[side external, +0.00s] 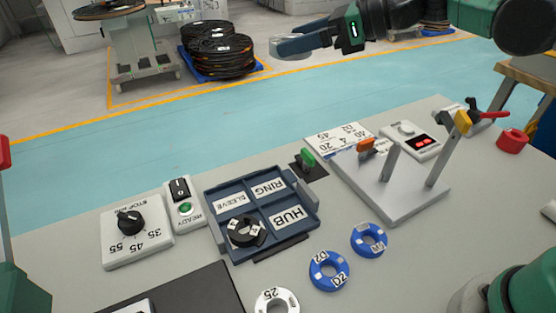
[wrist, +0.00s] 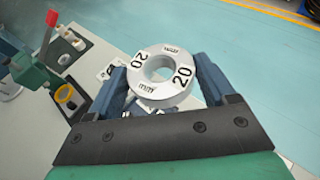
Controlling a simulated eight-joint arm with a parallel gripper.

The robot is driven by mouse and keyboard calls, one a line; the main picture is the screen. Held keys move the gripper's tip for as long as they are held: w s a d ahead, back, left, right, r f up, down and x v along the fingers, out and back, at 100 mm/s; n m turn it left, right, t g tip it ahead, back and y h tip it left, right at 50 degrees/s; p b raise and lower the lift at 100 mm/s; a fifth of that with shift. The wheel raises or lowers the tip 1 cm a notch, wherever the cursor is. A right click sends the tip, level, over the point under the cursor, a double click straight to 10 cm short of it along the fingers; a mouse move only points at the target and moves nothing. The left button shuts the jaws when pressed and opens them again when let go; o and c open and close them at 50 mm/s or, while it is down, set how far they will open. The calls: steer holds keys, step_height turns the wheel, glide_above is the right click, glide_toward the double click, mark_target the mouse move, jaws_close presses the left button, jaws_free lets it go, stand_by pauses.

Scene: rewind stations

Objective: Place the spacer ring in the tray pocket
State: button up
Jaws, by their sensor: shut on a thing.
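A silver-grey ring marked 20 (wrist: 181,76) is held between the blue fingers of my gripper (wrist: 162,78) in the wrist view. In the side view my gripper (side external: 291,48) is high at the top, above the floor beyond the bench and well away from the tray. The ring there is small and partly hidden by the fingers. The dark blue tray (side external: 313,209) lies on the bench with pockets labelled SLEEVE, RING and HUB. The RING pocket (side external: 268,189) at the tray's far right looks empty. A black round part (side external: 246,231) sits in the near left pocket.
A white ring marked 25 (side external: 276,302) and two blue rings (side external: 329,271) (side external: 369,240) lie on the bench in front of the tray. A dial box (side external: 137,235) and READY switch (side external: 183,205) stand left. A metal fixture (side external: 391,190) with uprights stands right.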

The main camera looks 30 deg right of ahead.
steer(key=s+a+f+n+g+y, duration=0.1)
steer(key=s+a+n+g+y, duration=0.15)
steer(key=a+n+g, duration=0.35)
steer(key=s+a+f+n+g+y, duration=0.2)
steer(key=s+a+n+g, duration=0.1)
steer(key=a, duration=0.5)
steer(key=n+g+h, duration=0.3)
steer(key=n+g, duration=0.4)
steer(key=g, duration=0.2)
glide_above(210, 293)
steer(key=f, duration=0.2)
steer(key=shift+r, duration=0.2)
step_height(210, 293, down, 20)
steer(key=shift+r, duration=0.2)
steer(key=shift+f, duration=0.15)
steer(key=o, duration=1.2)
